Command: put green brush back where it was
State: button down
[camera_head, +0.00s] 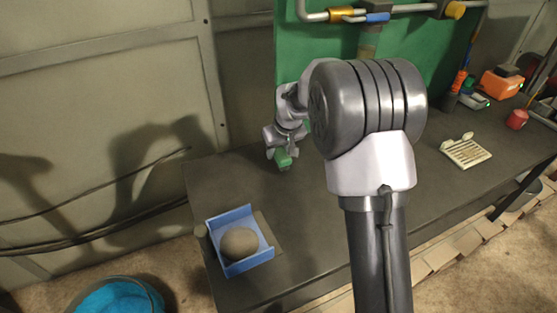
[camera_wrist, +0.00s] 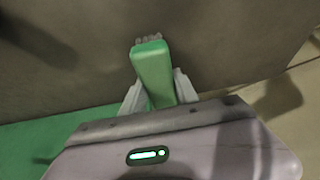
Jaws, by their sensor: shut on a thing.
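The green brush (camera_wrist: 152,70) is held between the two fingers of my gripper (camera_wrist: 158,92) in the wrist view. Its green block points away from the gripper, with pale grey bristle-like tufts at its far end. In the head view the green brush (camera_head: 283,158) shows below my gripper (camera_head: 280,146), over the back left part of the dark bench (camera_head: 310,215). I cannot tell whether the brush touches the bench top. My arm hides the middle of the bench.
A blue tray (camera_head: 262,256) with a round brown stone (camera_head: 239,243) sits at the bench's front left. A green board (camera_head: 290,50) with pipes stands behind. A cream slatted dish (camera_head: 466,153), a red cup (camera_head: 517,119) and an orange case (camera_head: 502,84) stand at right. A bucket (camera_head: 150,290) is on the floor.

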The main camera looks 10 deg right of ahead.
notch_tip(320, 180, down, 4)
jog(key=shift+w+r+b, duration=0.1)
jog(key=shift+r+b, duration=0.05)
jog(key=shift+b, duration=0.85)
jog(key=shift+r, duration=0.15)
jog(key=c, duration=0.9)
grip_release()
